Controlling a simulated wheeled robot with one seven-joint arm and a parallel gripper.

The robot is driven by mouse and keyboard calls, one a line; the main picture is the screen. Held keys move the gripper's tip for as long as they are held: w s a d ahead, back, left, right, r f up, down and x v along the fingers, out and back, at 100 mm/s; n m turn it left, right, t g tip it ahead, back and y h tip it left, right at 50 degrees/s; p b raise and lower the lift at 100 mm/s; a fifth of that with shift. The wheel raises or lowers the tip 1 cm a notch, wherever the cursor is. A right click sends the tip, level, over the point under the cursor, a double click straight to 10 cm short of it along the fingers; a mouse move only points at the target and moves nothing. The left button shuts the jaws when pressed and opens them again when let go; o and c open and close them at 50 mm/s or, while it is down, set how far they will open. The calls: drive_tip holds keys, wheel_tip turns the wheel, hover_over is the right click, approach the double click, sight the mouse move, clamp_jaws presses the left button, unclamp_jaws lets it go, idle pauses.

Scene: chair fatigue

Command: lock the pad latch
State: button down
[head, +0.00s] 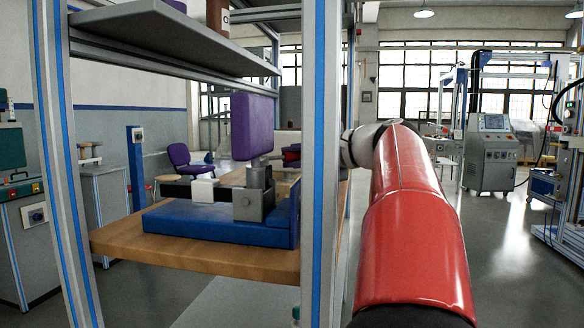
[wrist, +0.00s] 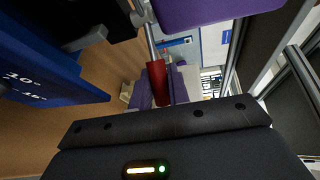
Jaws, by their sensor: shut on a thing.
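The purple pad (head: 253,126) stands upright on a grey bracket (head: 255,200) of the blue fixture (head: 213,224) in the head view. In the wrist view the purple pad (wrist: 210,12) fills the top. A red handle (wrist: 157,82) on a thin metal rod, seemingly the latch lever, hangs below a grey joint (wrist: 137,8). My gripper (wrist: 160,108) is at the lower end of the red handle and is shut on it; the contact is mostly hidden by the gripper's dark body.
The fixture rests on a wooden bench (head: 140,245) inside a metal frame with a near upright post (head: 322,150) and a shelf (head: 150,38) above. A blue plate with angle marks (wrist: 45,75) is at left in the wrist view. Open floor lies right of my arm.

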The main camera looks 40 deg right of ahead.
drive_tip(key=shift+f, duration=0.1)
drive_tip(key=c, duration=1.3)
unclamp_jaws()
drive_tip(key=shift+s, duration=0.1)
drive_tip(key=v, duration=0.7)
drive_tip(key=shift+s+d, duration=0.1)
drive_tip(key=shift+s, duration=0.25)
